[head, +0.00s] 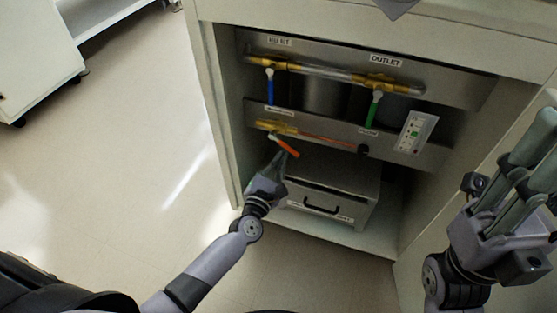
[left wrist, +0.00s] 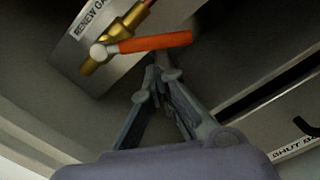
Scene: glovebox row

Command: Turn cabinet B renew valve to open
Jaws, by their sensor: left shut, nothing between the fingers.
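The renew valve has an orange lever (head: 287,147) on a brass body (head: 277,127), on the lower panel inside the open cabinet. The lever slants down to the right, at an angle to its pipe. In the left wrist view the orange lever (left wrist: 155,42) runs across the top from a silver hub (left wrist: 98,52), below a "RENEW GA…" label. My left gripper (head: 282,158) is shut and empty. Its fingertips (left wrist: 160,72) are just below the lever; whether they touch it I cannot tell. My right gripper (head: 538,130) is at the right edge, away from the valve, partly cut off.
An inlet valve with a blue lever (head: 270,86) and an outlet valve with a green lever (head: 374,110) are above. A grey box with a black handle (head: 321,207) sits below. Floor at left is clear.

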